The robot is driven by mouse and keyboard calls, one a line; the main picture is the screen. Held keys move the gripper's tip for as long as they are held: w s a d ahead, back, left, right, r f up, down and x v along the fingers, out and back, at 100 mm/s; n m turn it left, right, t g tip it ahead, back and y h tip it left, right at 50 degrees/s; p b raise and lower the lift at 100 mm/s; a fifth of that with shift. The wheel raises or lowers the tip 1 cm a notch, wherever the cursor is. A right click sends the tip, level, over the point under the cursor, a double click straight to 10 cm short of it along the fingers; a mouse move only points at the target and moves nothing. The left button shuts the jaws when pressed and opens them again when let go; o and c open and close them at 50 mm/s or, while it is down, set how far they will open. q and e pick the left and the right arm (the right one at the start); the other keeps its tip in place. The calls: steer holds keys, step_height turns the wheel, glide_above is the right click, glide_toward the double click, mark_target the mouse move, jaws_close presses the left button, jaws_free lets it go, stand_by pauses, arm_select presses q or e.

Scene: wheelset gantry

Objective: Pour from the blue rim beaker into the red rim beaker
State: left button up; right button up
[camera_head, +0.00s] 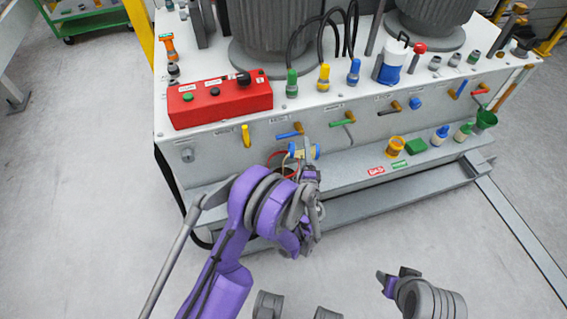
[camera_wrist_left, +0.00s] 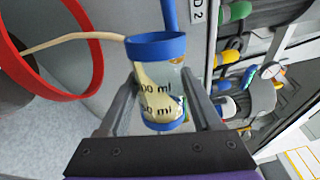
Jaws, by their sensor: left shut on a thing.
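The blue rim beaker (camera_wrist_left: 160,85) is clear, with a blue rim, a blue base and pale yellow contents. My left gripper (camera_head: 308,165) is shut on it; in the left wrist view its fingers (camera_wrist_left: 162,105) clasp the beaker's sides. The beaker (camera_head: 303,152) lies tipped about on its side in the head view. A cream stream (camera_wrist_left: 75,39) runs from its rim towards the inside of a large red ring, the red rim beaker's rim (camera_wrist_left: 99,65). That beaker (camera_head: 271,160) is mostly hidden by my left arm. My right gripper (camera_head: 394,276) is away to the right; its jaws are unclear.
The grey cabinet with coloured levers (camera_head: 340,121) stands close behind. A red control box (camera_head: 220,100) is on its top. Open floor lies to the left.

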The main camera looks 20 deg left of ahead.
arm_select(q)
steer(key=shift+a+f+n+b, duration=0.15)
steer(key=shift+f+n+b, duration=0.15)
steer(key=shift+n, duration=0.5)
steer(key=shift+s+a+r+n, duration=0.15)
steer(key=shift+r+n, duration=0.15)
steer(key=shift+n, duration=0.3)
stand_by(0.6)
